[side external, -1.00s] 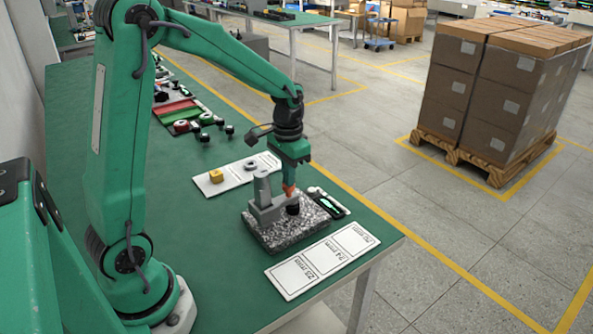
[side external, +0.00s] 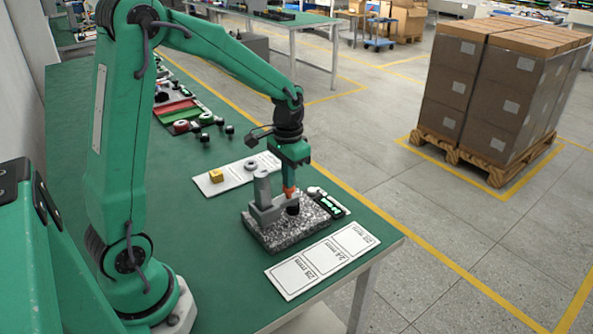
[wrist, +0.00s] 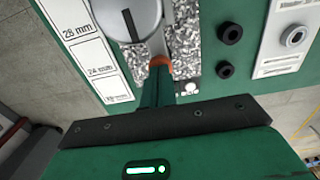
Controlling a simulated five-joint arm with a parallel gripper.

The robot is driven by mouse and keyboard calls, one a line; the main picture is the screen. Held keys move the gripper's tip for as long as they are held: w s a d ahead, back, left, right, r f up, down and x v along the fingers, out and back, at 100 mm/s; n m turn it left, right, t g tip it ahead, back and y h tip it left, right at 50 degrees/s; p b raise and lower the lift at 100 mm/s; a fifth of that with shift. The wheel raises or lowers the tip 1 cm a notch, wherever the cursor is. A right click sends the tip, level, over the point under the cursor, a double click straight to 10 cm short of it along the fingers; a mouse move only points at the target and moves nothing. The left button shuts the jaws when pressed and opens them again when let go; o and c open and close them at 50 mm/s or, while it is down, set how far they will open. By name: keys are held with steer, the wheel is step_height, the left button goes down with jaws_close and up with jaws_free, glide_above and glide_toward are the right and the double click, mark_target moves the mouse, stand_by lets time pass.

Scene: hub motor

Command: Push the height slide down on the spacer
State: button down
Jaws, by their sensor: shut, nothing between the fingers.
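The height gauge stands on a speckled granite plate (side external: 262,234). Its grey post (side external: 262,188) is upright, and a grey slide arm (side external: 268,211) reaches right from it. A small black round piece (side external: 292,210) sits on the plate at the arm's end; I cannot tell whether it is the spacer. My gripper (side external: 289,191) is shut and empty, pointing down, with its orange tips at the slide's end above the black piece. In the wrist view the orange tips (wrist: 160,62) meet the grey slide; the contact and anything beneath are hidden. The plate (wrist: 185,45) shows beside them.
A white card marked in millimetres (side external: 322,260) lies in front of the plate. A white card with a yellow block (side external: 215,176) and a grey ring (side external: 251,167) lies behind. A dark panel (side external: 330,204) with green marks lies right of the plate, near the table edge.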

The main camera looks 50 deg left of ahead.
steer(key=shift+r, duration=0.15)
step_height(320, 180, up, 8)
stand_by(1.2)
steer(key=shift+r, duration=0.15)
steer(key=s+d+r+t, duration=0.2)
steer(key=s+d, duration=0.2)
steer(key=s, duration=0.4)
steer(key=s+d+r+t, duration=0.2)
steer(key=s+d+t, duration=0.1)
steer(key=s, duration=0.5)
steer(key=shift+s+d+r+t, duration=0.2)
steer(key=shift+d+t, duration=0.1)
steer(key=shift+d, duration=0.2)
